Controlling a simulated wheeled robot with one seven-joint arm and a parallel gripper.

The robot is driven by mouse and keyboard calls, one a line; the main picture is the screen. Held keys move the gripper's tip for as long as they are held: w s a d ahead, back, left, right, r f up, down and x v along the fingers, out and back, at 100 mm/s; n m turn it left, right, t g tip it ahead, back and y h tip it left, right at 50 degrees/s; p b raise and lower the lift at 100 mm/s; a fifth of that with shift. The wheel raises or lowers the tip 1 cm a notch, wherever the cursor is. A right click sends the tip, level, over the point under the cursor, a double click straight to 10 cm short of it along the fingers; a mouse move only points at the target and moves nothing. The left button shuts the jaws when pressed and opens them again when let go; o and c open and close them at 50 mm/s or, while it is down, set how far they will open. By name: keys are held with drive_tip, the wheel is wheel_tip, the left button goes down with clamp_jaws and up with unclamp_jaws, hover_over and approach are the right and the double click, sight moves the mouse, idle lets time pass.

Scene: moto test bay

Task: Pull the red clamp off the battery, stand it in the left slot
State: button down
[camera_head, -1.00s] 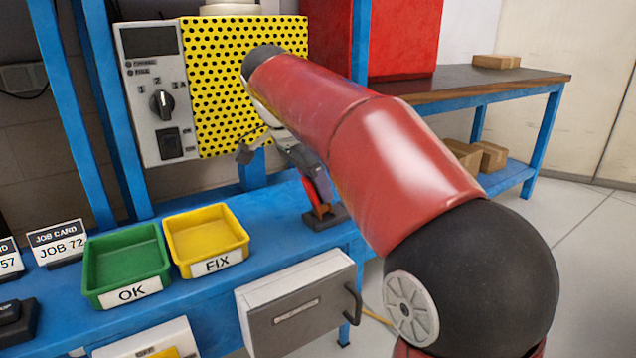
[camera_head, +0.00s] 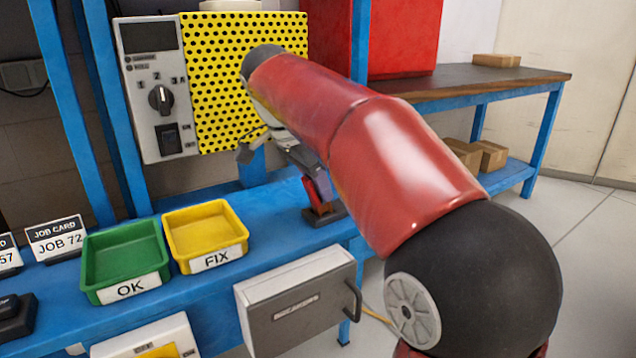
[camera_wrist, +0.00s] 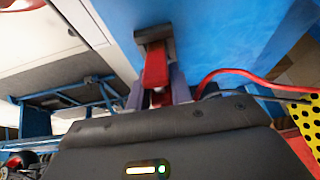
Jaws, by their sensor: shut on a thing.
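My gripper (camera_wrist: 158,97) points down at the blue bench and is shut on the red clamp (camera_wrist: 156,66), which shows between the two grey fingers in the wrist view. The clamp's far end meets a small dark block (camera_wrist: 150,34) on the bench. In the head view the clamp (camera_head: 312,191) is partly covered by my gripper (camera_head: 322,186), and it stands at the dark block (camera_head: 336,214). I cannot tell which slot it is at, or how deep it sits. The battery cannot be made out in either view.
A green OK bin (camera_head: 92,262) and a yellow FIX bin (camera_head: 173,246) stand left on the bench (camera_head: 275,213). A yellow perforated panel (camera_head: 225,90) rises behind. A red cable (camera_wrist: 245,73) and a black cable (camera_wrist: 235,92) run beside my gripper.

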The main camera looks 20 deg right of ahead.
drive_tip(key=c, duration=1.4)
unclamp_jaws()
drive_tip(key=shift+w+f, duration=0.1)
drive_tip(key=shift+f, duration=0.4)
drive_tip(key=shift+o, duration=1.2)
drive_tip(key=shift+r, duration=0.1)
drive_tip(key=shift+r, duration=0.1)
drive_tip(key=p+v, duration=0.2)
drive_tip(key=v, duration=0.5)
drive_tip(key=shift+a+r, duration=0.1)
drive_tip(key=shift+r, duration=0.25)
